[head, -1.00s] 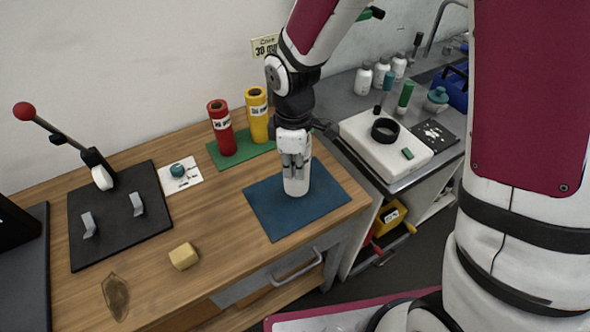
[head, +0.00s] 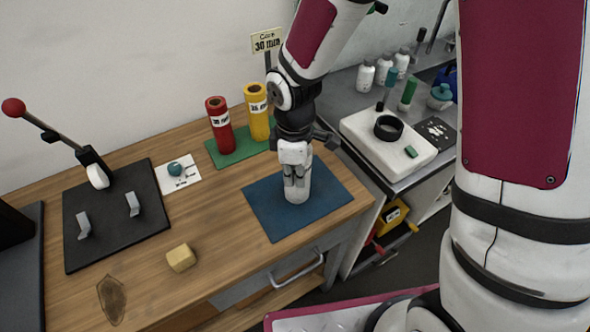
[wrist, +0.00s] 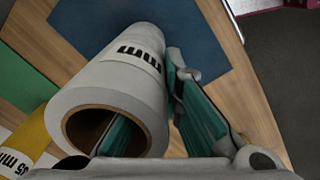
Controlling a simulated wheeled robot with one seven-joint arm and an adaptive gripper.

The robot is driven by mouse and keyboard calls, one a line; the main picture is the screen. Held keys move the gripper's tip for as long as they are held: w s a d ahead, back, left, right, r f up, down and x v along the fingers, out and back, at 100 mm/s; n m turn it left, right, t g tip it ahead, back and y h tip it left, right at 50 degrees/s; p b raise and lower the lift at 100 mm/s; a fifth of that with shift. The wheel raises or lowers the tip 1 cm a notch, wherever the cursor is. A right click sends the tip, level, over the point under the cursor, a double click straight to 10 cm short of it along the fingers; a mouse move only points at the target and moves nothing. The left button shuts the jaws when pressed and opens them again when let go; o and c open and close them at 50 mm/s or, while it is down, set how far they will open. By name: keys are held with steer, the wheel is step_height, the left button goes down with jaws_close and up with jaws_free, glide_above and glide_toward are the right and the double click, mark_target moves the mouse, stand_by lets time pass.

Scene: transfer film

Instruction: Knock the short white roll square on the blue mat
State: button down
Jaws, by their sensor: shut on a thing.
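The short white roll (head: 297,195) is roughly upright over the middle of the blue mat (head: 268,214). Its lower end is at or very near the mat; I cannot tell if it touches. My gripper (head: 297,178) points down and is shut on the roll's wall. In the wrist view the roll (wrist: 118,80) shows its open brown core and a label ending in "mm". One teal finger of my gripper (wrist: 158,122) is inside the core, the other outside along the right side. The blue mat (wrist: 190,35) lies beyond it.
A red roll (head: 221,130) and a yellow roll (head: 257,115) stand on a green mat (head: 228,158) behind left. A yellow block (head: 181,258) lies front left. A lever press (head: 97,172) stands on a black mat. A white box with a black ring (head: 388,128) is right.

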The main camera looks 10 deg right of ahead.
steer(key=shift+r+p, duration=0.95)
steer(key=shift+r, duration=0.85)
